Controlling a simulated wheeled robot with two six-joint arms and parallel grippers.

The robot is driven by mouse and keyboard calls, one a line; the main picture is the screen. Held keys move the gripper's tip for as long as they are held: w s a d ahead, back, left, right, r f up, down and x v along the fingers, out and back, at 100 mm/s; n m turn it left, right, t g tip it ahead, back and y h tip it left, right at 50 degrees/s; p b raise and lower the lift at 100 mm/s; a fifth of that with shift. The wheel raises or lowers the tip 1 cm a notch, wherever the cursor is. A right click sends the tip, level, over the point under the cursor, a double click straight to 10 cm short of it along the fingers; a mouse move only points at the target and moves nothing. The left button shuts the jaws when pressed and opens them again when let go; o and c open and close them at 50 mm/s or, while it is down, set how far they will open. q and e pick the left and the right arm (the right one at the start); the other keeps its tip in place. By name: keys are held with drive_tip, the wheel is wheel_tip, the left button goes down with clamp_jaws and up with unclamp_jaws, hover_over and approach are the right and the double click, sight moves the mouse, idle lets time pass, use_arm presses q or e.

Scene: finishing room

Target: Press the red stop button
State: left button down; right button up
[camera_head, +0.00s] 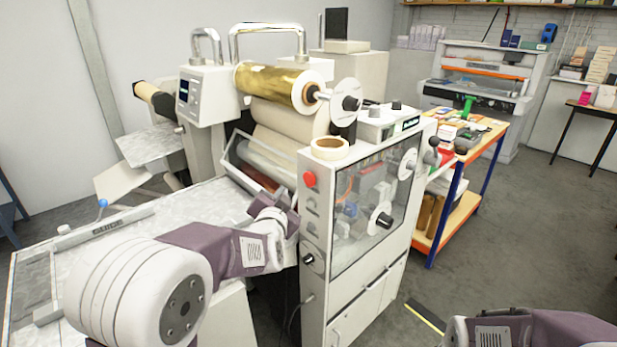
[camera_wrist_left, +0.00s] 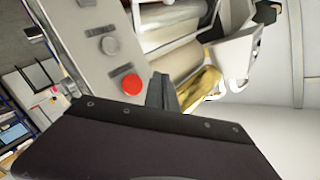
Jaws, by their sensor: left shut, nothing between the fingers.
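The red stop button (camera_head: 309,180) is on the upper front panel of the white machine (camera_head: 318,265), near its left edge. It also shows in the left wrist view as a round red cap (camera_wrist_left: 132,85). My left gripper (camera_head: 290,203) is in front of the machine, below and left of the button in the head view. In the left wrist view its shut fingers (camera_wrist_left: 163,92) are empty and beside the button, with a small gap in the picture. Whether they touch the panel I cannot tell. My right arm shows at the bottom right of the head view, but its fingers are out of sight.
Black knobs and switches (camera_head: 308,259) sit below the button. A roll of tape (camera_head: 330,149) lies on top of the machine, under a gold foil roll (camera_head: 277,84). A flat feed table (camera_head: 130,235) is at left.

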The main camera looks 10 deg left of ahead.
sight(311, 179)
use_arm(q)
drive_tip(key=shift+w+d+p, duration=0.55)
drive_tip(key=shift+w+d, duration=0.3)
drive_tip(key=shift+w, duration=0.25)
drive_tip(key=shift+w+d+p, duration=0.55)
drive_tip(key=shift+w+d, duration=0.3)
drive_tip(key=shift+w, duration=0.2)
drive_tip(key=shift+w+r, duration=0.1)
idle(0.3)
drive_tip(key=shift+w+d+p, duration=0.25)
drive_tip(key=shift+p, duration=0.05)
